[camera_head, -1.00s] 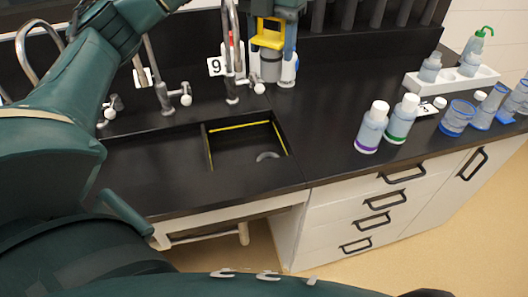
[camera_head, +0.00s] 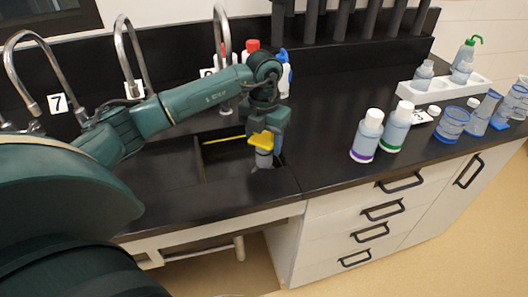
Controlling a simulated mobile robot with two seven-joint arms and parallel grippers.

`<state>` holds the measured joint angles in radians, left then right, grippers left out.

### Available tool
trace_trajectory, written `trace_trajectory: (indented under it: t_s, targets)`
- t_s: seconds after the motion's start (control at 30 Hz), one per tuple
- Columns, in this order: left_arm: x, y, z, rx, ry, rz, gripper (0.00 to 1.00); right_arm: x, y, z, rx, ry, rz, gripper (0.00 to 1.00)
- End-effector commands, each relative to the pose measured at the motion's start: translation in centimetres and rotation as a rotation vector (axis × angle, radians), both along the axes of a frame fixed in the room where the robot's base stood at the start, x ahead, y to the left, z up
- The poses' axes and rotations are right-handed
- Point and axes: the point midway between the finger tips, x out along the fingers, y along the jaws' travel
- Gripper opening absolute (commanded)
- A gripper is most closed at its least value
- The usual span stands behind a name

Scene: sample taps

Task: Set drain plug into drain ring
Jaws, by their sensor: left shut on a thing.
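My left gripper (camera_head: 263,148), with yellow fingers, is over the right part of the sink. It is shut on a grey cylindrical piece (camera_head: 264,161), which I take to be the drain plug. The piece points down into the sink basin (camera_head: 215,165). The grey drain ring does not show clearly now, as the gripper and plug cover that part of the basin. I cannot tell whether the plug touches the ring. My right gripper is not in view.
Curved metal taps (camera_head: 128,50) stand along the back of the black counter (camera_head: 325,110). Two white-capped bottles (camera_head: 367,136) stand right of the sink. A white rack (camera_head: 437,91) and several blue-marked beakers stand farther right. The counter between sink and bottles is clear.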

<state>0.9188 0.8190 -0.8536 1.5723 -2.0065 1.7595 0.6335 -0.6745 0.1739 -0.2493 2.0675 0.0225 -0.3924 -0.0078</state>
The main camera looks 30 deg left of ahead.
Motion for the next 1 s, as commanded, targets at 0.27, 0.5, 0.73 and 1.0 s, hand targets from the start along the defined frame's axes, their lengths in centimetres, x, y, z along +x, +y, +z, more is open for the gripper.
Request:
trace_trajectory:
  t_s: [0.27, 0.5, 0.73, 1.0]
  targets:
    - [-0.1, -0.1, -3.3, -0.001, 0.004, -0.001, 0.26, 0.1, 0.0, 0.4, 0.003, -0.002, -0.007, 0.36]
    - [0.0, 0.0, -4.3, 0.000, -0.001, -0.001, 0.26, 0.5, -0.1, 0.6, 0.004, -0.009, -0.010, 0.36]
    - [0.0, 0.0, -4.8, 0.000, 0.000, -0.001, 0.26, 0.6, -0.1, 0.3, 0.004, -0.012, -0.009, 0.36]
    - [0.0, 0.0, -4.9, 0.000, 0.001, -0.001, 0.65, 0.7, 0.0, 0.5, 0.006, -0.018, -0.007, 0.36]
